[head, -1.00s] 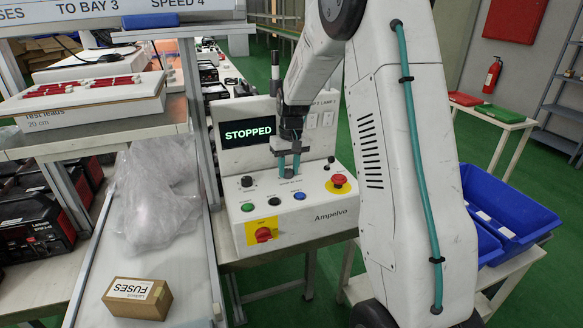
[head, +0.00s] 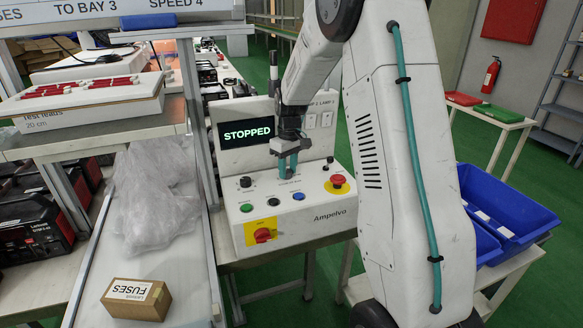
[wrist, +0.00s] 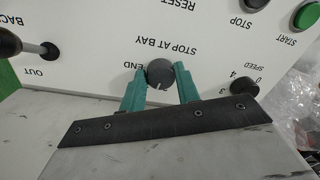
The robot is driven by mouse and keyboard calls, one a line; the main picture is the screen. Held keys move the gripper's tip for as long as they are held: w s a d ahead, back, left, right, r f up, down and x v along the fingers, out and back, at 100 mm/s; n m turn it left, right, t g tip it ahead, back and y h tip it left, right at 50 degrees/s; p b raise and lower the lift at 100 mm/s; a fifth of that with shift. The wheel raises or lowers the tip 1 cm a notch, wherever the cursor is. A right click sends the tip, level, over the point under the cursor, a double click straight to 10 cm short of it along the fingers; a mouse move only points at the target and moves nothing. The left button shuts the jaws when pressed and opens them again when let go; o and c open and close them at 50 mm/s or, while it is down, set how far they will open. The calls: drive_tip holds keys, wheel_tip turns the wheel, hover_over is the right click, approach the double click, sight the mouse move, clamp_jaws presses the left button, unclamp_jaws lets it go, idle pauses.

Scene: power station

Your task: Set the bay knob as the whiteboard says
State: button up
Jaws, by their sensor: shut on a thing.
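The whiteboard (head: 100,26) at the top left of the head view is cut off; its readable words are "TO BAY 3" and "SPEED 4". The white control panel (head: 325,225) stands in the middle, its display (head: 246,132) reading "STOPPED". In the wrist view the dark bay knob (wrist: 159,72), labelled "STOP AT BAY", has a white pointer mark toward the picture's bottom. "END" shows to its left; other marks are hidden by my fingers. My gripper (wrist: 160,88) is shut on this knob, a teal finger on each side; the head view shows it (head: 287,170) from behind.
A speed knob (wrist: 243,88) with "3" and "4" beside it lies right of my fingers. A black lever (wrist: 25,46) sticks out at the left. The panel also carries a red mushroom button (head: 338,181) and a red switch on yellow (head: 262,235).

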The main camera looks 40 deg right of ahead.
sight(288, 171)
drive_tip(key=shift+f, duration=0.1)
drive_tip(key=o, duration=1)
drive_tip(key=shift+c, duration=0.2)
drive_tip(key=shift+r, duration=0.2)
drive_tip(key=r, duration=0.7)
drive_tip(key=shift+w+d+r, duration=0.1)
drive_tip(key=shift+d+r, duration=0.1)
drive_tip(key=shift+r, duration=0.05)
